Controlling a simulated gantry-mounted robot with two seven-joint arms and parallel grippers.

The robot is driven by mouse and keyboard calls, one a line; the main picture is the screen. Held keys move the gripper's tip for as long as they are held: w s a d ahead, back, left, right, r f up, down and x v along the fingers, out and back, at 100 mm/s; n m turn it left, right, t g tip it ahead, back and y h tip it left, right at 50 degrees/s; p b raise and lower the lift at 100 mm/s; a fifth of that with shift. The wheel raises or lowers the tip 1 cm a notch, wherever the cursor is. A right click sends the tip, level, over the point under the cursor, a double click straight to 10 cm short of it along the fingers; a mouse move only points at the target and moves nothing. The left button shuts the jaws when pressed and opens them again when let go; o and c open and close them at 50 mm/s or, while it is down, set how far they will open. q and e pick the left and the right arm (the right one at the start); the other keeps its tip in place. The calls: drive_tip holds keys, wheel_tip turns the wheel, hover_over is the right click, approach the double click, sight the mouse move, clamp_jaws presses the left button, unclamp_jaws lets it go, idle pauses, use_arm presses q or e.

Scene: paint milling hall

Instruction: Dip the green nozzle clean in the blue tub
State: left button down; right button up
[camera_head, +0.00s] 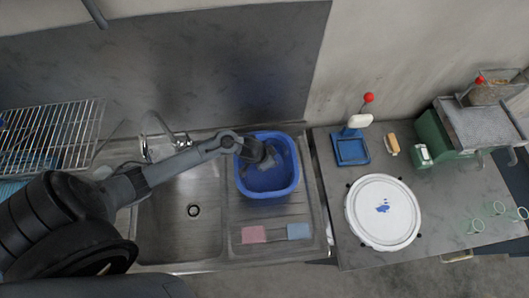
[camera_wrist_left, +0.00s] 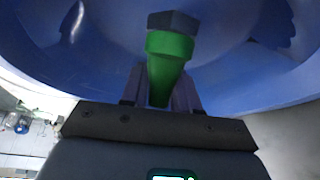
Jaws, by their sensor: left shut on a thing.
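The blue tub (camera_head: 270,181) stands on the steel drainboard right of the sink bowl. My left arm reaches in from the left, and my left gripper (camera_head: 268,160) is down inside the tub's rim at its upper part. In the left wrist view, the left gripper (camera_wrist_left: 160,95) is shut on the green nozzle (camera_wrist_left: 166,70), which has a dark hexagonal end. The blue tub wall (camera_wrist_left: 60,60) surrounds it there. The nozzle is hidden in the head view. I cannot tell whether it touches any liquid or the tub. My right gripper is not in view.
A pink sponge (camera_head: 253,235) and a blue sponge (camera_head: 299,231) lie below the tub. The sink bowl (camera_head: 180,225) is empty, with a tap (camera_head: 165,140) behind. On the right counter are a white round lid (camera_head: 383,212), a blue stand (camera_head: 351,148) and a green machine (camera_head: 435,135).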

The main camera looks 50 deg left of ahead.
use_arm(q)
drive_tip(key=shift+r+p, duration=2.3)
drive_tip(key=shift+r, duration=0.05)
drive_tip(key=shift+r+p, duration=0.85)
drive_tip(key=shift+r, duration=1.85)
drive_tip(key=shift+r, duration=0.1)
drive_tip(key=shift+r, duration=1.95)
